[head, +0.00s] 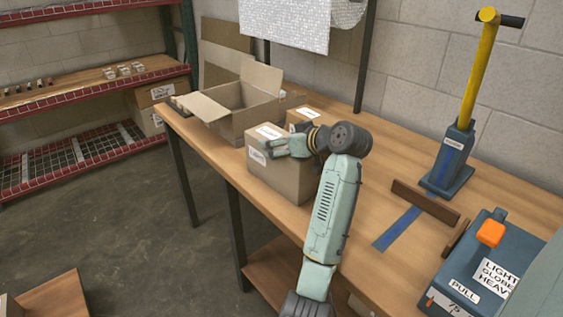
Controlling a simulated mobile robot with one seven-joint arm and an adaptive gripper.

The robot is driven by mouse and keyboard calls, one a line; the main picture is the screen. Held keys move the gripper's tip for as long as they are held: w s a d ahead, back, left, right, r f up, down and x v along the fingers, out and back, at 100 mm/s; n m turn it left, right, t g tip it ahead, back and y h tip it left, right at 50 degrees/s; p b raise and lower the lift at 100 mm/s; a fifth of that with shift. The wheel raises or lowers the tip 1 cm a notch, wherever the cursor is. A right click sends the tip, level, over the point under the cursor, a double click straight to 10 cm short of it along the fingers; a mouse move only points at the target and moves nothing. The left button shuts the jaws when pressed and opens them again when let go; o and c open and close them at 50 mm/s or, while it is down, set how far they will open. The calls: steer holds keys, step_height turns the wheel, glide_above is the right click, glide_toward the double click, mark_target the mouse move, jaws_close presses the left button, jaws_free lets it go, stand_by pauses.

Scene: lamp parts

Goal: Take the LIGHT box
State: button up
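A closed cardboard box (284,179) with white labels on its top and side stands on the wooden table. A second closed box (304,115) stands just behind it, partly hidden by my arm. The labels are too small to read, so I cannot tell which box is the LIGHT one. My gripper (273,147) is at the upper part of the front box, pointing left across its top. Whether it touches the box, and whether its fingers are apart or closed, is not clear.
An open, flapped carton (247,108) stands behind the boxes at the table's (350,262) far end. On the right are a blue stand with a yellow lever (450,157), a brown wooden bar (425,203) and a blue machine (462,270) with an orange knob. Red-edged shelves (82,83) hold other boxes.

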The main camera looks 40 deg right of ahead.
steer(key=shift+f, duration=0.2)
steer(key=c, duration=0.6)
steer(key=shift+c, duration=0.8)
steer(key=shift+r, duration=0.15)
